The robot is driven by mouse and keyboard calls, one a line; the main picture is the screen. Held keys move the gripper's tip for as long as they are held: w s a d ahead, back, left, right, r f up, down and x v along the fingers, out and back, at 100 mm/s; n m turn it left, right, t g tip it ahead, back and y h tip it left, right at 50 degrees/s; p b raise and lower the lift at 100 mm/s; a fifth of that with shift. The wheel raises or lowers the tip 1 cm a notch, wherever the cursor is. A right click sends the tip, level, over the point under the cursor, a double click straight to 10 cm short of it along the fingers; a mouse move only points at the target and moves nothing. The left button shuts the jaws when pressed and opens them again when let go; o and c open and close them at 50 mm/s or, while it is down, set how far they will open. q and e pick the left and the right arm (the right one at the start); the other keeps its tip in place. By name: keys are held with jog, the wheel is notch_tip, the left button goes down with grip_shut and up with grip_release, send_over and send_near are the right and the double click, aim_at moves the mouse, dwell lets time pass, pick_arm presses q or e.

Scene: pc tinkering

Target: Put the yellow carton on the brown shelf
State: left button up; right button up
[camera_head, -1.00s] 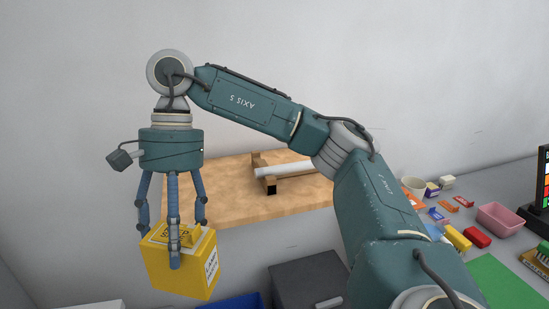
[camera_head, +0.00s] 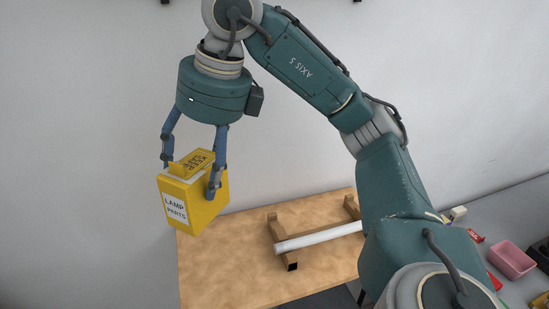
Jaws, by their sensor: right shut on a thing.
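The yellow carton (camera_head: 211,208) has a white label reading "LAMP PARTS" on its front. My right gripper (camera_head: 192,180) is shut on the yellow carton from above, with blue fingers on its sides. The carton is held in the air, tilted a little, in front of the back left part of a light brown wooden surface. No other brown shelf shows. My left gripper is not in view.
The wooden surface (camera_head: 220,275) bears a white tube (camera_head: 318,238) lying across two wooden supports (camera_head: 280,240). Its left part is bare. A pink bin (camera_head: 511,260) stands on the grey table at right. A plain wall is behind.

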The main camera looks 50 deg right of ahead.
jog(key=shift+s+r, duration=0.1)
jog(key=shift+r, duration=0.05)
jog(key=f, duration=0.2)
jog(key=f+b, duration=0.1)
jog(key=f, duration=0.1)
jog(key=f+b, duration=0.1)
jog(key=f, duration=0.1)
jog(key=shift+s+a, duration=0.3)
jog(key=shift+s, duration=0.1)
notch_tip(320, 180, down, 14)
jog(key=p, duration=0.2)
jog(key=shift+w+d, duration=0.15)
jog(key=o, duration=1.7)
jog(key=shift+r, duration=0.15)
jog(key=b+v, duration=0.1)
jog(key=v, duration=1.1)
